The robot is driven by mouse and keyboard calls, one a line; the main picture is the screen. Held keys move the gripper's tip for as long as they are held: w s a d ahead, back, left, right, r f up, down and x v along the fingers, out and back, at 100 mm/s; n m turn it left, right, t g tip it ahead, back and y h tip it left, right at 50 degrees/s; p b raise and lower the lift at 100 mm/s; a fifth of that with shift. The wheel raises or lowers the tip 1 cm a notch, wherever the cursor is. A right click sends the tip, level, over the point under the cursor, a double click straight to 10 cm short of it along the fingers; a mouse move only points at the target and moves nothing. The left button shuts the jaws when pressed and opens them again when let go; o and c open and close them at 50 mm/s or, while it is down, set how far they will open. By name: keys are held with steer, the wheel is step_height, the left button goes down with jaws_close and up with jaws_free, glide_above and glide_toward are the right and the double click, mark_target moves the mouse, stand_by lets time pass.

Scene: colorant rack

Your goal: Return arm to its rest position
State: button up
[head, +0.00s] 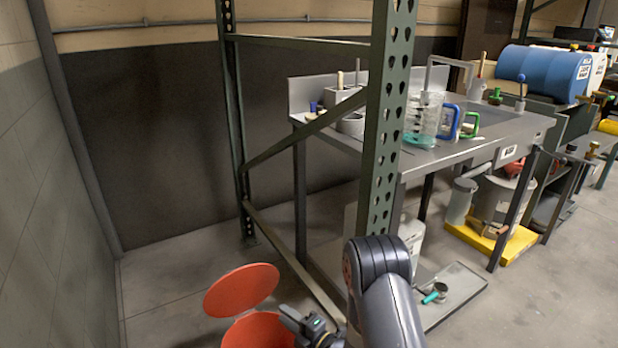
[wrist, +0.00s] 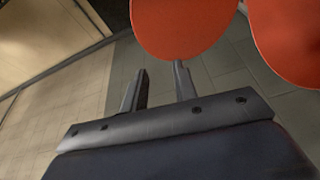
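My gripper (wrist: 160,80) shows in the wrist view with its two dark fingers apart and nothing between them. In the head view my gripper (head: 296,318) is low in the picture, just right of a red bin (head: 258,334), and is partly cut off by the bottom edge. My dark arm link stands to its right. I cannot tell whether the gripper touches the bin.
A round red lid (head: 242,290) is tilted up by the bin. A green perforated rack post (head: 385,130) stands close behind my arm. A grey bench (head: 430,155) holds jugs and tools. Floor is clear at left.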

steer(key=s+d+r+m+t+h+p, duration=0.1)
steer(key=d+r+m+t+h+p, duration=0.1)
steer(key=d+r+p, duration=0.5)
steer(key=s+d+r+m+t+h+p, duration=0.1)
steer(key=d+r+m+h+p, duration=0.3)
steer(key=r+p, duration=0.8)
steer(key=s+d+r+m+t+h+p, duration=0.1)
steer(key=d+r+m+t+h+p, duration=0.2)
steer(key=d+r+h+p, duration=0.5)
steer(key=shift+s+d+r+m+t+p, duration=0.35)
steer(key=shift+d+r+p, duration=0.65)
steer(key=shift+r, duration=2.95)
steer(key=shift+a, duration=0.2)
